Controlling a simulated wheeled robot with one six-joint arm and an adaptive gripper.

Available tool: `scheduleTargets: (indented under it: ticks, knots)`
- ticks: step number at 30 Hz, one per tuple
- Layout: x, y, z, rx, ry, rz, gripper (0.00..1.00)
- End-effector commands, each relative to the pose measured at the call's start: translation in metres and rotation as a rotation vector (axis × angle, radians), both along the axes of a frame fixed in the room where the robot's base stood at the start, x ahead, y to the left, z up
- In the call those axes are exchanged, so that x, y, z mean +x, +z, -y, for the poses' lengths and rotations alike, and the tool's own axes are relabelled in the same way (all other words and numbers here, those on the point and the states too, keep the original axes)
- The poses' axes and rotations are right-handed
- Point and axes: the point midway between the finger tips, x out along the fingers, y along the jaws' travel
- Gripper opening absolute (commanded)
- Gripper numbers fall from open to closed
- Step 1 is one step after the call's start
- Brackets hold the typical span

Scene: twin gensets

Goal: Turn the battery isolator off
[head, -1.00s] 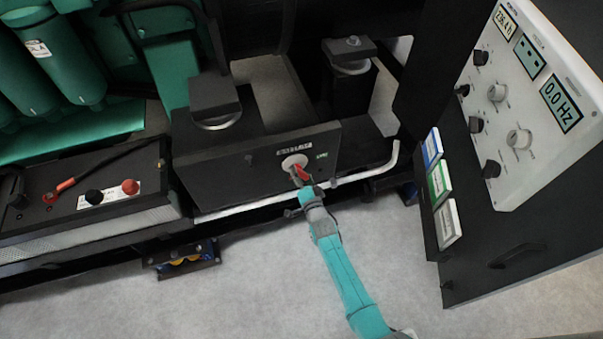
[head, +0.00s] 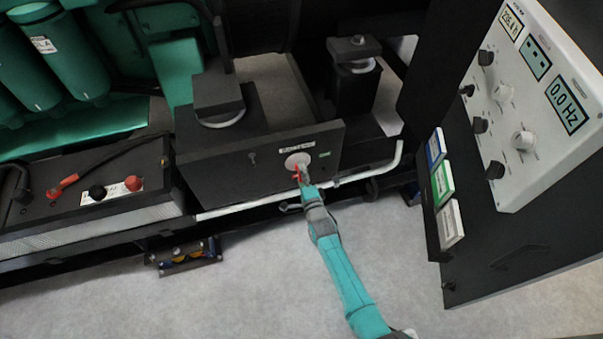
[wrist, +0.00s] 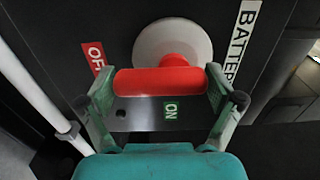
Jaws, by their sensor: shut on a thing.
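The battery isolator has a red bar handle (wrist: 165,81) on a round white disc (wrist: 172,45); the disc also shows in the head view (head: 297,160) on the front of a black box. In the wrist view the bar lies level, its left end close to the red OFF label (wrist: 96,57). The green ON label (wrist: 170,110) is below the bar. My gripper (wrist: 160,84) is shut on the handle, one finger at each end of the bar. In the head view the handle stands roughly upright, and my gripper (head: 305,183) partly hides it.
A white pipe (head: 372,169) runs just below the box. A battery (head: 110,195) with red and black terminals is at the left. A control panel (head: 530,110) stands at the right. The grey floor (head: 260,280) in front is clear.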

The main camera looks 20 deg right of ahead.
Motion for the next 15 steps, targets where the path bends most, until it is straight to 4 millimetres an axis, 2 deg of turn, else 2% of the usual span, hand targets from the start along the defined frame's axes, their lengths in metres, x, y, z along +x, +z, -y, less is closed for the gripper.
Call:
scheduleTargets:
  ticks: [13, 14, 15]
  knots:
    - [-0.0001, -0.0003, 0.0005, 0.014, -0.001, -0.001, 0.57]
    - [-0.0002, -0.0004, 0.0005, 0.014, -0.001, -0.001, 0.99]
    - [-0.0002, -0.0004, 0.0004, 0.014, -0.001, -0.001, 1.0]
